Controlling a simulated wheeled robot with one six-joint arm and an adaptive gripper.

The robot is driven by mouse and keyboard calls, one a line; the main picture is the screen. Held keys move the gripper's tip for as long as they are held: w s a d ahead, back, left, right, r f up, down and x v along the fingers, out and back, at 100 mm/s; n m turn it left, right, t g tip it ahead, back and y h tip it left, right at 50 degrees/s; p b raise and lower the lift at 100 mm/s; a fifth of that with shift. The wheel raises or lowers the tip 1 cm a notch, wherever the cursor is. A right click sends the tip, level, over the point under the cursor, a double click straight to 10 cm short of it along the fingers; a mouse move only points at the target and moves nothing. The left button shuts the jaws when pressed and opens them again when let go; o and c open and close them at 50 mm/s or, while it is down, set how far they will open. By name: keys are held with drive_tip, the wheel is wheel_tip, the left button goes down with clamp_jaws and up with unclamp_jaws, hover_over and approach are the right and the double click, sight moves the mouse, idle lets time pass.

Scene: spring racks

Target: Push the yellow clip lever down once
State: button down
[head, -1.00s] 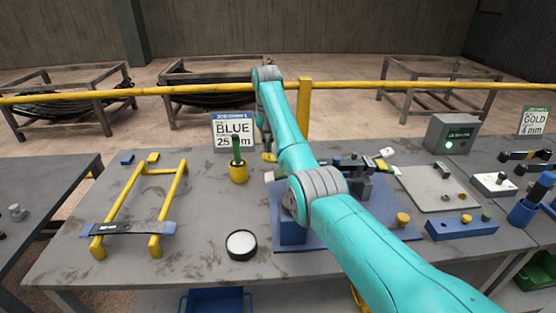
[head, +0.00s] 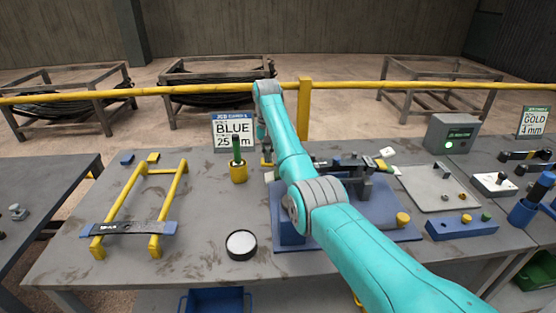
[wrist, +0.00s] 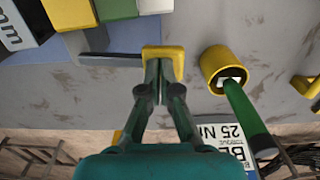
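The yellow clip lever (wrist: 177,60) shows in the wrist view as a U-shaped piece at the end of a dark flat bar. My gripper (wrist: 158,66) has its two dark green fingers drawn together, with the tips at the lever, seemingly between its two legs. I cannot tell if they touch it. In the head view a small yellow part of the lever (head: 267,162) shows just below my gripper (head: 264,151), left of the blue fixture base (head: 291,232). My arm hides much of the fixture.
A yellow cup (head: 238,173) holding a green-handled tool stands close to the left of my gripper. It also shows in the wrist view (wrist: 213,69). A yellow frame (head: 164,212) and a round white-topped puck (head: 241,244) lie further left.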

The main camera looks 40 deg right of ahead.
drive_tip(key=shift+f, duration=1.25)
